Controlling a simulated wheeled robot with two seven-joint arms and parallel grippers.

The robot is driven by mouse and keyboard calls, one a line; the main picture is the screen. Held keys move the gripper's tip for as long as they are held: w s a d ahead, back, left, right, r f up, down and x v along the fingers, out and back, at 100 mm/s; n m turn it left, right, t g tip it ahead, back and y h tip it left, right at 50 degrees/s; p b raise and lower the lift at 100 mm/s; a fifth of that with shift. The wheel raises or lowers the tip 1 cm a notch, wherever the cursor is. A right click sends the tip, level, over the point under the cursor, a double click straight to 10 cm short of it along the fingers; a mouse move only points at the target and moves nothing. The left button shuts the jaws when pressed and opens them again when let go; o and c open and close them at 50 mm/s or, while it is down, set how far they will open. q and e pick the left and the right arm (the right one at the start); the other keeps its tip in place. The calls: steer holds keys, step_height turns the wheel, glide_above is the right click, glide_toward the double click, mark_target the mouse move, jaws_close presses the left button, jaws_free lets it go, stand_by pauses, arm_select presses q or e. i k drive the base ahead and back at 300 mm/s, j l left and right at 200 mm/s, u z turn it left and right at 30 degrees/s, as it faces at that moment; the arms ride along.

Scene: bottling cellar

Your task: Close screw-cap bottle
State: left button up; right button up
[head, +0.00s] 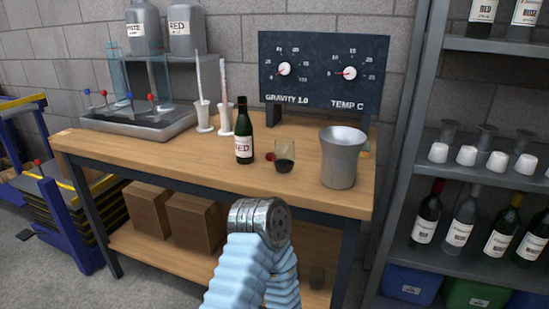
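A dark green bottle (244,146) with a white label reading RED stands upright on the wooden workbench (130,149). Its neck is slim; whether a cap sits on its mouth is too small to tell. A small red object (269,157), possibly a screw cap, lies on the bench right of the bottle, beside a glass (284,166) with dark liquid. My pale blue sleeved arm parts and a round metal joint show at the bottom centre, in front of the bench edge. I see no fingers of either gripper.
A metal bucket (341,160) stands right of the glass. White holders with tubes (203,115) stand left of the bottle, beside a metal filler tray (140,122). A gauge board (322,75) stands behind. Cardboard boxes (195,222) sit below. The bench front between bottle and edge is clear.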

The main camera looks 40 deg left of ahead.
mark_target(242, 128)
steer(key=u, duration=1.55)
